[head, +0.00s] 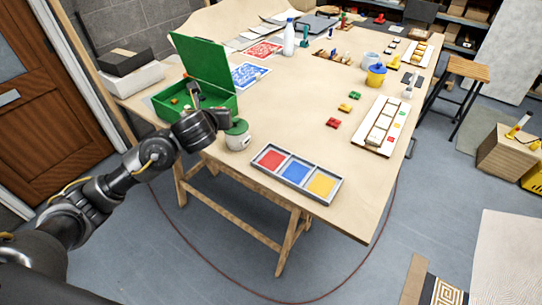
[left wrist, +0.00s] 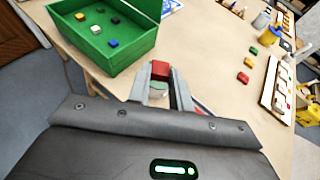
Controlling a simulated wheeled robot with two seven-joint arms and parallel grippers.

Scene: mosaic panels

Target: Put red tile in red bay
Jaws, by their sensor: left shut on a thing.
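My left gripper (left wrist: 160,84) is shut on a red tile (left wrist: 160,70), which shows between its fingertips in the left wrist view. In the head view my left wrist is beside the open green box, near the front left of the table, and the held tile cannot be made out. The grey tray (head: 256,171) lies at the table's front edge, to the right of the gripper. Its red bay (head: 270,159) is the leftmost, beside a blue bay (head: 295,171) and a yellow bay (head: 321,185). My right gripper is not in view.
The green box (left wrist: 117,66) holds several small blocks, and its lid stands up. A green-lidded jar (head: 238,137) stands between the box and the tray. A green tile (head: 344,108), a yellow tile (head: 355,95) and a red tile (head: 333,122) lie farther right. The table's middle is clear.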

